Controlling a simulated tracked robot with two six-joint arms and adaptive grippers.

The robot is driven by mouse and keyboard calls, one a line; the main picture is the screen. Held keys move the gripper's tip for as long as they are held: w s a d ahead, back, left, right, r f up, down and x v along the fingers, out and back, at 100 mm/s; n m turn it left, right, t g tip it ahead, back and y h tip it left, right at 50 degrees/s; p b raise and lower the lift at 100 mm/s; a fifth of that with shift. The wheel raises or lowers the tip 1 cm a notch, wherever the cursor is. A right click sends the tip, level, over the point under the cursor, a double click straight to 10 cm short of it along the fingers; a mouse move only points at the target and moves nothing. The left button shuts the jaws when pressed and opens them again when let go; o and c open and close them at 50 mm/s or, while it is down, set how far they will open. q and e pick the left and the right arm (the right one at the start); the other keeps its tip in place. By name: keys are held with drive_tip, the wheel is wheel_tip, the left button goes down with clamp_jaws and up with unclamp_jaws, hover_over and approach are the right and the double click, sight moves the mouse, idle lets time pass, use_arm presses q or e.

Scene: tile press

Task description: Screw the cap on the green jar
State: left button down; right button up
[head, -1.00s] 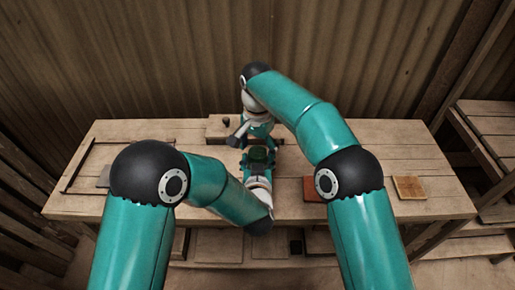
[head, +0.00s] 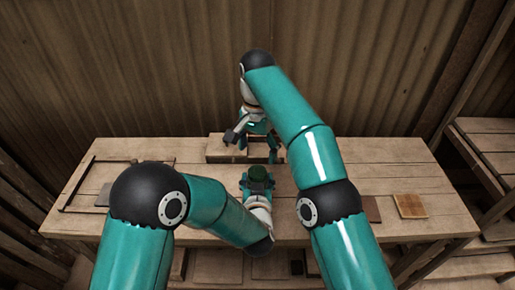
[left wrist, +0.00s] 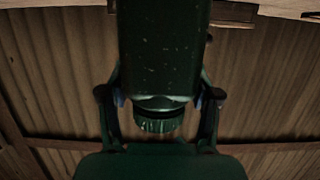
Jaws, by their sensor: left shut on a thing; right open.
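The dark green jar (left wrist: 160,50) is between the fingers of my left gripper (head: 258,184) above the table's front middle. In the head view the gripper is shut on it, and only a dark green round top (head: 258,173) shows. In the left wrist view, which looks upside down, a ribbed round piece that looks like the cap (left wrist: 160,122) sits at the jar's end, in line with it. How tight it is cannot be told. My right gripper (head: 258,148) is open and empty, apart from the jar and farther back, by a wooden block.
The wooden block (head: 222,155) stands at the table's back middle. A tan tile (head: 410,206) and a brown tile (head: 371,209), partly behind my right arm, lie at right. A grey tile (head: 104,195) and a thin frame lie at left. A corrugated wall closes the back.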

use_arm(q)
drive_tip(key=shift+c, duration=0.8)
unclamp_jaws()
drive_tip(key=v, duration=1.2)
drive_tip(key=shift+f, duration=0.1)
use_arm(e)
drive_tip(key=shift+s, duration=0.1)
